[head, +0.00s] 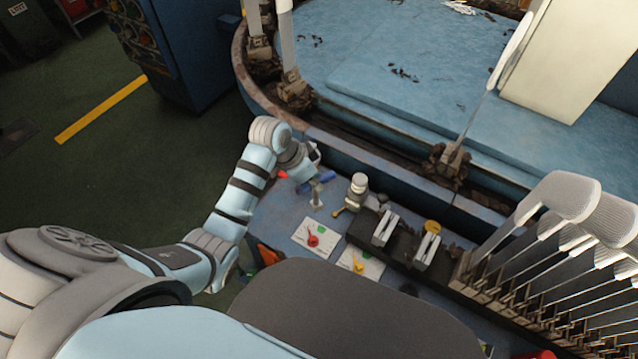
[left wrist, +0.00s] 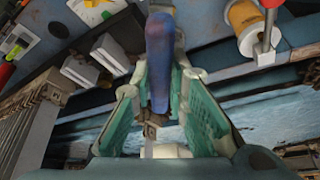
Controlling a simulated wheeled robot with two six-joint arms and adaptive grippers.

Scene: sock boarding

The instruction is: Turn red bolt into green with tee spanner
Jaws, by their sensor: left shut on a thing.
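My left gripper (head: 310,174) is above the blue bench in the head view. It is shut on the blue handle of the tee spanner (head: 325,177), whose metal shaft points down towards the bench. In the left wrist view the blue handle (left wrist: 160,60) lies between the green-padded fingers. The red bolt (head: 313,240) is on a white plate (head: 323,250) with a green mark, below the spanner and apart from it. A second white plate (head: 372,271) carries a yellow piece (head: 357,265). My right gripper is not in view.
A metal fitting (head: 358,190) stands right of the spanner. Two pale blocks (head: 385,228) (head: 427,250) and a yellow round piece (head: 432,227) are farther right. A raised blue ledge (head: 400,180) runs behind the bench.

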